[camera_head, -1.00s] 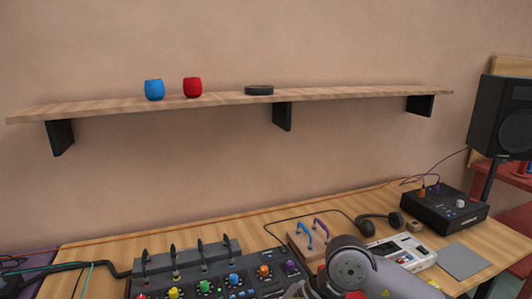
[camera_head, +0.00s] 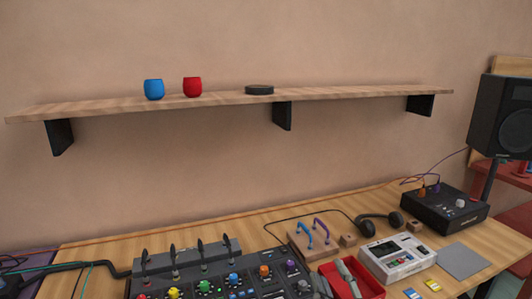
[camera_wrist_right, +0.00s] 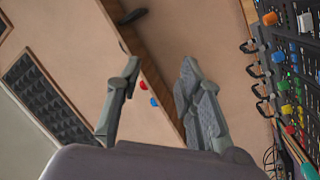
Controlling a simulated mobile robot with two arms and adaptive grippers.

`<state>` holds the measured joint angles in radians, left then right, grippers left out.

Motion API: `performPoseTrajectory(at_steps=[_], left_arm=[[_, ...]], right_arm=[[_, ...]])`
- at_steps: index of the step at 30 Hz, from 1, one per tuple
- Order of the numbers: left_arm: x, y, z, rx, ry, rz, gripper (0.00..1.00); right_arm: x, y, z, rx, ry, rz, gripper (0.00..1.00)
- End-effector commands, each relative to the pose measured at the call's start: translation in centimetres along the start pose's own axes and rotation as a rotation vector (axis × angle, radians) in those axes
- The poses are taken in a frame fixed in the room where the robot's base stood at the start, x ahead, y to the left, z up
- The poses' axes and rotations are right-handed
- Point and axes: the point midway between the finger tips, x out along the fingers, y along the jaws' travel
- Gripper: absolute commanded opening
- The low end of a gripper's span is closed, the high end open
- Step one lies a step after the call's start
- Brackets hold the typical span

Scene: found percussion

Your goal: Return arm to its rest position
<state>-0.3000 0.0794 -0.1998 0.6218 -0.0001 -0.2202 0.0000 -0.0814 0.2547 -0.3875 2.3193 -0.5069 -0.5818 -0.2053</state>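The red cup (camera_wrist_right: 143,86) and blue cup (camera_wrist_right: 154,102) appear small and far off beyond the fingers. My left gripper is in neither view.
The desk carries a mixer (camera_head: 205,286), a white device (camera_head: 398,258), headphones (camera_head: 380,223) and a black box (camera_head: 445,208).

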Motion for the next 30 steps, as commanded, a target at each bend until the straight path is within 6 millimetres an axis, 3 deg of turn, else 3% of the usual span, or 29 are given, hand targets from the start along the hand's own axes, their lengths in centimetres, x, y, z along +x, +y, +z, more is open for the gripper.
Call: performPoseTrajectory(at_steps=[1, 3, 6, 9, 15, 20, 30], left_arm=[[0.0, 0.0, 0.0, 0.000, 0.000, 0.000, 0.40], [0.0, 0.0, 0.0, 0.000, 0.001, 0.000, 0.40], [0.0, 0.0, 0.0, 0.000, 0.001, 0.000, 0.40], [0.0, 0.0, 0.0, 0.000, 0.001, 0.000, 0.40], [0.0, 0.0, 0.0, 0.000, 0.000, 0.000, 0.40], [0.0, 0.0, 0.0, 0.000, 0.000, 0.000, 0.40], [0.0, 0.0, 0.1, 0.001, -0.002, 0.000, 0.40]], right_arm=[[-1.4, -1.4, 3.4, 0.083, -0.133, -0.052, 0.34], [-3.8, -3.6, 7.7, 0.194, -0.316, -0.124, 0.34], [-8.4, -6.8, 12.6, 0.333, -0.563, -0.225, 0.34], [-13.2, -9.5, 15.8, 0.439, -0.769, -0.312, 0.34], [-21.8, -13.1, 18.5, 0.578, -1.080, -0.449, 0.34], [-28.0, -14.9, 19.0, 0.656, -1.283, -0.542, 0.34], [-27.5, -22.6, 25.9, 0.648, -1.327, -0.571, 0.34]])
